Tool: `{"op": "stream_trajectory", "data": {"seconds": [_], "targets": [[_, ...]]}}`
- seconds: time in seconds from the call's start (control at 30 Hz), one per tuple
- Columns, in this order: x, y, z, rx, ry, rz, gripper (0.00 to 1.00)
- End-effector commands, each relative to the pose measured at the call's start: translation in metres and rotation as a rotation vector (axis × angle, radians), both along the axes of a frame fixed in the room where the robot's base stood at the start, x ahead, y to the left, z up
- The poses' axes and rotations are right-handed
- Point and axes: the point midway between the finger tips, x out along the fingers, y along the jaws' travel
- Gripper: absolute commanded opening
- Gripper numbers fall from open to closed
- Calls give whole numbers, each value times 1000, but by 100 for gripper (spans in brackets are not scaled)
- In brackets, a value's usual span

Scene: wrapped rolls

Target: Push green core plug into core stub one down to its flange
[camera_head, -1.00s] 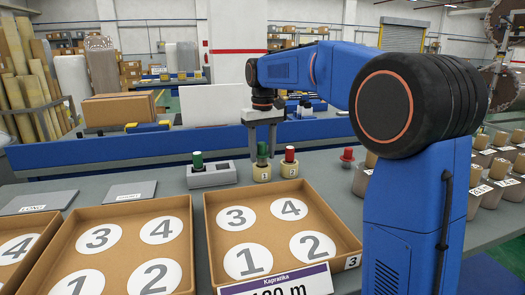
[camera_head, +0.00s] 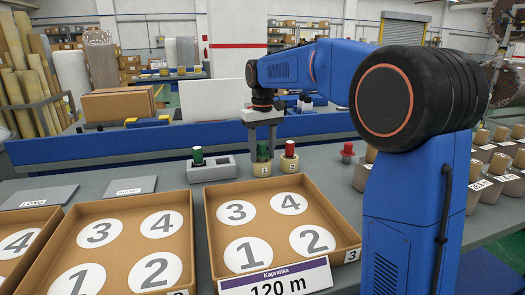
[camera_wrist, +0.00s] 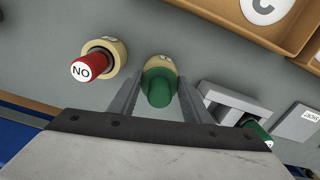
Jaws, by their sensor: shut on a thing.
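The green core plug (camera_head: 263,150) stands upright at the top of core stub one (camera_head: 262,170), a cream ring-like stub marked 1. In the wrist view the plug (camera_wrist: 158,88) is in front of the cream stub (camera_wrist: 162,62) and hides part of it. My gripper (camera_head: 263,146) points down over the stub, its two fingers on either side of the plug, shut on it. The fingers also show in the wrist view (camera_wrist: 160,84). The plug's flange and any gap to the stub's rim cannot be made out.
Core stub two (camera_head: 289,167) with a red plug (camera_head: 289,149) stands close to the right. A grey holder (camera_head: 212,171) with another green plug (camera_head: 197,155) is at left. A red plug (camera_head: 347,149) stands farther right. Numbered trays (camera_head: 210,240) lie in front.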

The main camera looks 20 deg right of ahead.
Motion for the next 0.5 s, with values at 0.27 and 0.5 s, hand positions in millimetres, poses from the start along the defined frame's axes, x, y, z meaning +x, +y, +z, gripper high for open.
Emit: {"op": "stream_trajectory", "data": {"seconds": [0.27, 0.5], "targets": [[0, 0, -2, 0, 1, 0, 66], [0, 0, 0, 0, 0, 0, 66]]}}
